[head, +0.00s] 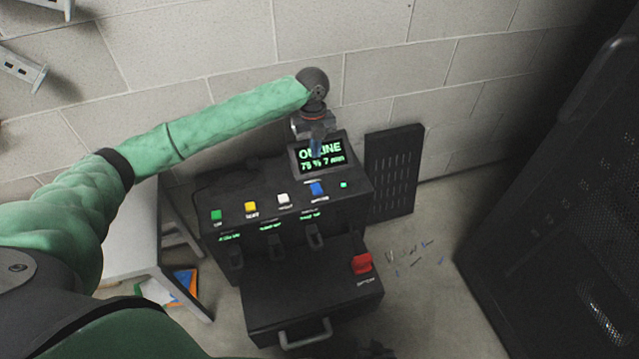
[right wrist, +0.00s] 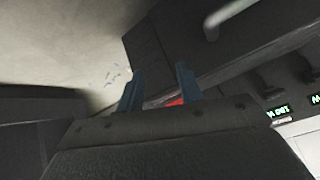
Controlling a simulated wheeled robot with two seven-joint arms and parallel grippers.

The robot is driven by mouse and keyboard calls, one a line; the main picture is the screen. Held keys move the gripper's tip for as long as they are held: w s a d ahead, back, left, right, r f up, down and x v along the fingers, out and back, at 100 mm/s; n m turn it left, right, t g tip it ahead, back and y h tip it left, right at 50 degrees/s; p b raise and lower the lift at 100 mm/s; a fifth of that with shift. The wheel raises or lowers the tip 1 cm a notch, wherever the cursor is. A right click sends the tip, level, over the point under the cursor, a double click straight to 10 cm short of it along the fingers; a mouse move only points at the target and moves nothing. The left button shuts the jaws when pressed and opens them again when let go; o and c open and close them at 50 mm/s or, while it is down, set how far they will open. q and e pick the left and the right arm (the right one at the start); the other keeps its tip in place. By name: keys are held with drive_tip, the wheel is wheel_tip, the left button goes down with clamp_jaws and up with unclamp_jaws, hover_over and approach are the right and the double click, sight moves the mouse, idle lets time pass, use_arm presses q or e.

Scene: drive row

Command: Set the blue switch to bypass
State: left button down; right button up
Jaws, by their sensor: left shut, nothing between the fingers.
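The blue switch (head: 318,189) sits at the right end of a row of coloured switches on the black cabinet's sloped panel. A small label under it is too small to read. My left gripper (head: 316,150) is shut and empty, pointing down in front of the lit display (head: 322,155), above and apart from the blue switch. The display reads ONLINE and a line like 76 % 7 min, partly covered by the gripper. My right gripper (right wrist: 158,88) shows in the right wrist view with its two blue fingers apart and nothing held between them.
The row also has green (head: 216,215), yellow (head: 251,206) and white (head: 283,199) switches. A red switch (head: 362,263) stands on the lower box, which has a front handle (head: 305,334). A slotted panel (head: 393,172) leans right. A dark rack (head: 560,200) stands far right.

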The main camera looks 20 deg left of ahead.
sight(318, 192)
use_arm(q)
drive_tip(key=shift+m, duration=0.3)
drive_tip(key=f, duration=0.4)
drive_tip(key=s+f, duration=0.1)
drive_tip(key=f, duration=0.4)
drive_tip(key=d+f+b, duration=0.1)
drive_tip(key=f, duration=0.4)
drive_tip(key=shift+s, duration=0.35)
drive_tip(key=shift+p, duration=0.3)
drive_tip(key=shift+f, duration=0.1)
drive_tip(key=shift+w, duration=0.1)
